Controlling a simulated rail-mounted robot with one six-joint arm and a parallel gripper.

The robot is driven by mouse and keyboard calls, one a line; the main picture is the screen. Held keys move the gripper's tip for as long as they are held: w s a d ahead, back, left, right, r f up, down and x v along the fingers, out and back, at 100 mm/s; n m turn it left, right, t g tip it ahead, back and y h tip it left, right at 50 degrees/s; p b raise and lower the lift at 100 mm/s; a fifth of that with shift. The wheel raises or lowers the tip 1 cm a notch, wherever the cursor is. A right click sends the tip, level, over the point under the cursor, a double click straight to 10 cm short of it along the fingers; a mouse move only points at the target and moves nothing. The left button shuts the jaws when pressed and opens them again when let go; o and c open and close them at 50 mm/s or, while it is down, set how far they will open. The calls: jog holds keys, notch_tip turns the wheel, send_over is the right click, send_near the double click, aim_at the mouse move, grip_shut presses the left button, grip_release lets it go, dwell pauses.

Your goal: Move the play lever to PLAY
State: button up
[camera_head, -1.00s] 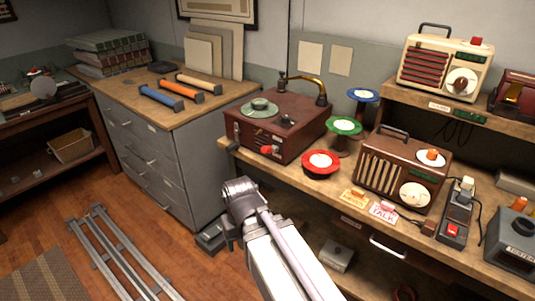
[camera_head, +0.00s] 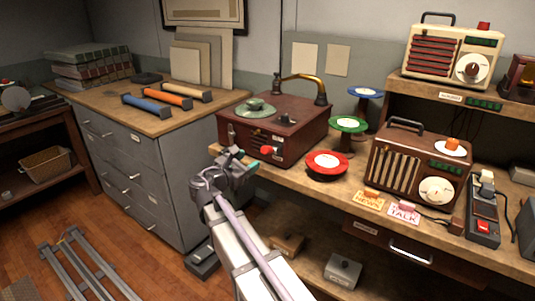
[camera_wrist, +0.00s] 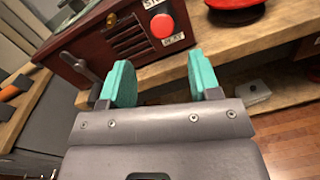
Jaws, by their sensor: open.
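The record player (camera_head: 272,130) is a dark red wooden box on the bench, with a green turntable and a brass arm on top. The play lever's round red knob (camera_head: 267,151) is on its front face. In the wrist view the red knob (camera_wrist: 162,25) sits between a partly cut-off label above and a PLAY label (camera_wrist: 174,40) below. I cannot tell the lever's exact setting. My gripper (camera_head: 247,166) is in front of the box, near the bench's front edge. In the wrist view its teal fingers (camera_wrist: 162,78) are apart and empty, short of the knob, which shows beyond the gap.
A crank handle (camera_wrist: 80,66) sticks out left of the knob. A red record stand (camera_head: 326,164) is close on the right, with a brown radio (camera_head: 420,170) beyond. A grey drawer cabinet (camera_head: 150,165) stands to the left. The space just before the box's front is free.

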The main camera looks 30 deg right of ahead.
aim_at(269, 148)
jog(key=shift+n, duration=0.6)
jog(key=x, duration=1)
jog(key=shift+d+r, duration=0.1)
jog(key=shift+d, duration=0.35)
jog(key=shift+s, duration=0.1)
grip_shut()
